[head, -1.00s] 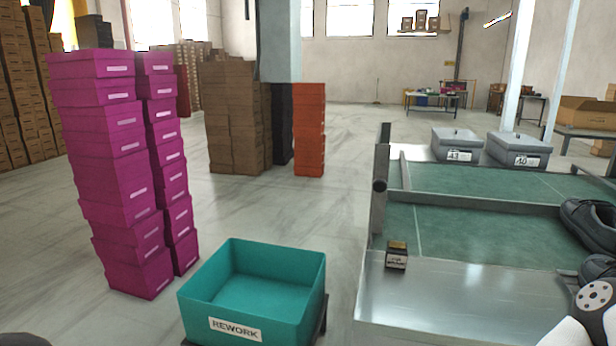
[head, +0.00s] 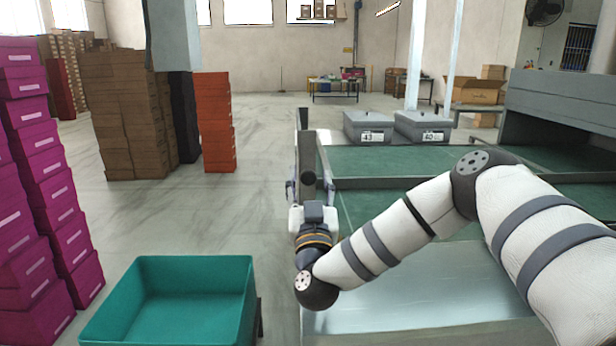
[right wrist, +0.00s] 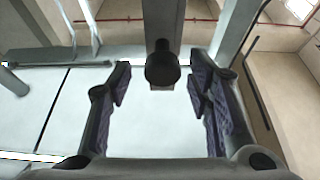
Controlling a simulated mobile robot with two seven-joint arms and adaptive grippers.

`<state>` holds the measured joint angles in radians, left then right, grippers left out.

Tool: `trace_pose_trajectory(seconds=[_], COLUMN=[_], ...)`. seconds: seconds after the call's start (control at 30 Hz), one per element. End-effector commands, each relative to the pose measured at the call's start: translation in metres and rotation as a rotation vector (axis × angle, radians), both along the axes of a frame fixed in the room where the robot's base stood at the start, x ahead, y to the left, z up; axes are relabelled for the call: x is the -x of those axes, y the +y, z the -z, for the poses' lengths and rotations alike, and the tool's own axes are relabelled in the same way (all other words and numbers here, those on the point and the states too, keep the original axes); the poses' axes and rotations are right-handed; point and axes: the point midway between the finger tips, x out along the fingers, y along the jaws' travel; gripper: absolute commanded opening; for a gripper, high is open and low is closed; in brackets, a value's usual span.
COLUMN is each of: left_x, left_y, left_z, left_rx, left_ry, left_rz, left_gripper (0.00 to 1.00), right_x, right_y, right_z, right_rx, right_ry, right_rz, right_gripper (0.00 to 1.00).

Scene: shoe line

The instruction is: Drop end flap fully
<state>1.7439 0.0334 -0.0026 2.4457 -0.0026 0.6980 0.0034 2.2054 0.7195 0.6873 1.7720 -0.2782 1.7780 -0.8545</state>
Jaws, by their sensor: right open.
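The end flap (head: 303,150) stands upright at the left end of the green-topped line, a grey panel seen nearly edge-on in the head view. A dark round knob (head: 309,178) sits on its end; the knob also shows in the right wrist view (right wrist: 162,66). My right gripper (head: 308,190) is at the flap, fingers pointing away from me. In the right wrist view, its fingers (right wrist: 160,88) are open, one on each side of the knob's line, with clear space around the knob. My left gripper is out of view.
A teal bin (head: 180,300) stands left of the line, with magenta box stacks (head: 50,190) further left. Grey lidded bins (head: 368,127) stand behind the green surface (head: 400,160). My right arm crosses the metal front shelf (head: 400,300).

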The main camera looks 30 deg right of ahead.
Motion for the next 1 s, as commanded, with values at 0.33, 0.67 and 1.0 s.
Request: trace_pose_trajectory(seconds=[0.33,0.67,1.0], left_x=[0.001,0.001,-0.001], left_y=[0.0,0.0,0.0], left_z=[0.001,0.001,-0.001], left_rx=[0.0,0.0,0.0], left_ry=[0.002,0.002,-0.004], left_rz=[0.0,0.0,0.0], left_gripper=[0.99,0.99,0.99], right_x=[-0.015,-0.015,-0.018], right_y=[-0.008,-0.008,-0.012], right_z=[-0.006,-0.006,-0.008], right_rx=[0.0,0.0,0.028], right_ry=[0.001,0.002,0.017], right_rz=[-0.002,-0.002,-0.001], right_gripper=[0.46,0.0,0.0])
